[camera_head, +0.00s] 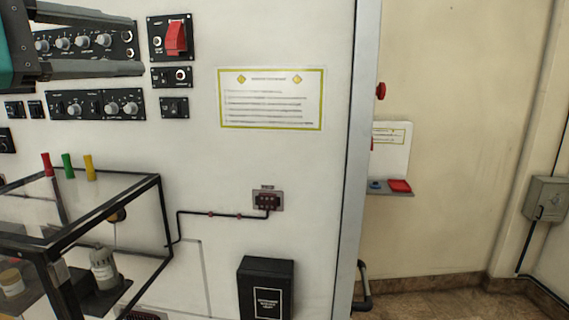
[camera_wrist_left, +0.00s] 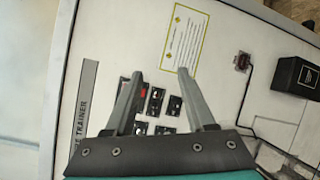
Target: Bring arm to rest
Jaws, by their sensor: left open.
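My left gripper (camera_head: 138,44) is at the upper left in the head view, in front of the trainer panel (camera_head: 270,180). Its two grey fingers are spread apart with nothing between them. The open fingers also show in the left wrist view (camera_wrist_left: 160,74), pointing at the panel with its small black switch modules (camera_wrist_left: 157,101). A red switch cover (camera_head: 175,38) is just right of the fingertips in the head view. The fingers hide part of the knob rows. My right gripper is not in view.
A black-framed clear case (camera_head: 165,215) with red, green and yellow tops stands at lower left. A black box (camera_head: 266,288) and a yellow-bordered notice (camera_head: 270,98) are on the panel. A small shelf (camera_head: 390,193) is beyond the panel's right edge. Floor shows at lower right.

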